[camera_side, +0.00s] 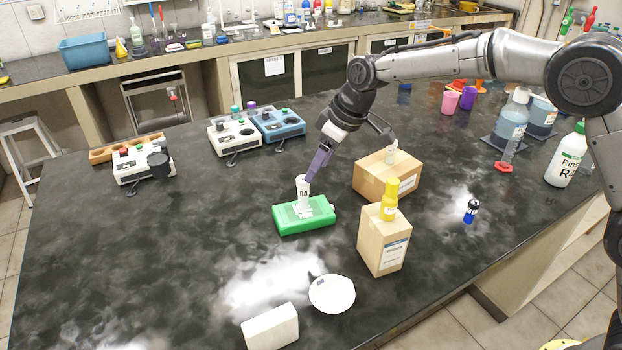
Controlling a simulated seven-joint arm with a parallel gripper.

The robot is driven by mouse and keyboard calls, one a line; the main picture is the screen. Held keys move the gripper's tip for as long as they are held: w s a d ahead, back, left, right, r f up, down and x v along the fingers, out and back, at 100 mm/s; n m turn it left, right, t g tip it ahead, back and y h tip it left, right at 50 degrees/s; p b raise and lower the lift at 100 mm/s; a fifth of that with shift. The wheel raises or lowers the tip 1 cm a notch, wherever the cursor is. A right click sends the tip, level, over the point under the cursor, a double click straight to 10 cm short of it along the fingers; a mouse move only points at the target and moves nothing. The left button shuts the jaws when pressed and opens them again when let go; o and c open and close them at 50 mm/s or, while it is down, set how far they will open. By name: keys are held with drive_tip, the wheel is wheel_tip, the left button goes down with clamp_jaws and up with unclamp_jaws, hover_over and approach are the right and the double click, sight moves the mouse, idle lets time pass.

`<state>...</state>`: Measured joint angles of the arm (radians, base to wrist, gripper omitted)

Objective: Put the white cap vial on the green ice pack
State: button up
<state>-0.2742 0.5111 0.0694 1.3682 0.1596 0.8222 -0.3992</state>
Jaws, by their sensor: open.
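A white vial (303,192) with a white top and dark marking stands upright at the green ice pack (287,222), and its base appears to rest on the pack's top. The ice pack lies flat on the dark bench and has a white patch on top. My gripper (309,178) is open, with its purple finger reaching down close to the vial's upper right side. I cannot tell whether the finger touches the vial. The other finger is not clearly seen.
A blue vial (471,211), white dish (332,294) and white block (271,328) are nearby.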

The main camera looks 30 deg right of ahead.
drive_tip(key=shift+v, duration=1.3)
drive_tip(key=s+d+r+m, duration=0.1)
drive_tip(key=s+d+r, duration=0.25)
drive_tip(key=s, duration=0.25)
drive_tip(key=s+d+r+m+t+h, duration=0.1)
drive_tip(key=s+d+r, duration=0.1)
drive_tip(key=s+d, duration=0.35)
drive_tip(key=s+d+r+m, duration=0.2)
drive_tip(key=s+d+r, duration=0.1)
drive_tip(key=s, duration=0.5)
drive_tip(key=s+d+f+m, duration=0.1)
drive_tip(key=s+d+f, duration=0.1)
drive_tip(key=s, duration=0.7)
drive_tip(key=s+d+f+m+h, duration=0.1)
drive_tip(key=s+d+f, duration=0.2)
drive_tip(key=s, duration=0.6)
drive_tip(key=shift+d+m+t+h, duration=0.25)
drive_tip(key=shift+m+t+h, duration=0.05)
drive_tip(key=shift+m+t, duration=0.1)
